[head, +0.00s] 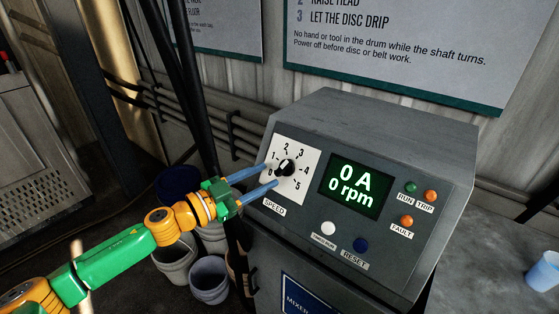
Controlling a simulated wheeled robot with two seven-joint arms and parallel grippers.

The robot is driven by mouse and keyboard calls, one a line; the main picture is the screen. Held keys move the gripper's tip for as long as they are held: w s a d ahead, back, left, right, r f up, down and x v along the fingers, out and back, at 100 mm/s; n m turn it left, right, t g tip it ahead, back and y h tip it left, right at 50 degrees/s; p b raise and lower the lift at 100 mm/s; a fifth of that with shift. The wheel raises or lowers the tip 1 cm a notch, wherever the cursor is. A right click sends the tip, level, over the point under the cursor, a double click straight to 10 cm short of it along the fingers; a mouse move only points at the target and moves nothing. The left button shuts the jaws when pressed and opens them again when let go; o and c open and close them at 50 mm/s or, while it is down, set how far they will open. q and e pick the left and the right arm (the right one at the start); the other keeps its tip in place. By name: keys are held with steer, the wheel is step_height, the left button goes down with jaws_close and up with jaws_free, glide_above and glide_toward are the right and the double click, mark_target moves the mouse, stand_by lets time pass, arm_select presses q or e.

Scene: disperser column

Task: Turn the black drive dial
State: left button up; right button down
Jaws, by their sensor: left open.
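The black drive dial (285,168) sits on a white plate marked SPEED, numbered around its edge, on the sloped face of a grey control box (340,112). Its pointer direction is hard to make out. My left gripper (271,174) is open, its two blue fingers reaching from the left toward the dial. The fingertips are over the left part of the plate, just left of the dial; whether they touch it I cannot tell. The green display (348,186) reads 0 A and 0 rpm. My right gripper is not in view.
A white button (328,228) and a blue RESET button (360,245) lie below the display. RUN, TRIP and FAULT lamps (406,221) are at right. Several buckets (209,279) stand on the floor below my left arm. A blue cup (543,271) is at far right.

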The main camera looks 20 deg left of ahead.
mark_target(281, 168)
arm_select(q)
steer(key=shift+w+d+r+p, duration=0.2)
steer(key=shift+w+d+p, duration=0.05)
steer(key=shift+w+d, duration=0.2)
steer(key=shift+w+d+r+p, duration=0.2)
steer(key=shift+w+d, duration=0.15)
steer(key=shift+w, duration=0.1)
steer(key=shift+w+d+f, duration=0.15)
steer(key=shift+w+f, duration=0.1)
steer(key=shift+w, duration=0.25)
steer(key=shift+w+d+f, duration=0.15)
steer(key=shift+w+f, duration=0.1)
steer(key=shift+w, duration=0.25)
steer(key=shift+w+f, duration=0.1)
steer(key=shift+s, duration=0.2)
steer(key=shift+c, duration=0.7)
steer(key=shift+s, duration=0.1)
jaws_close()
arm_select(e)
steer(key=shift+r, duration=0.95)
arm_select(q)
steer(key=shift+r, duration=0.2)
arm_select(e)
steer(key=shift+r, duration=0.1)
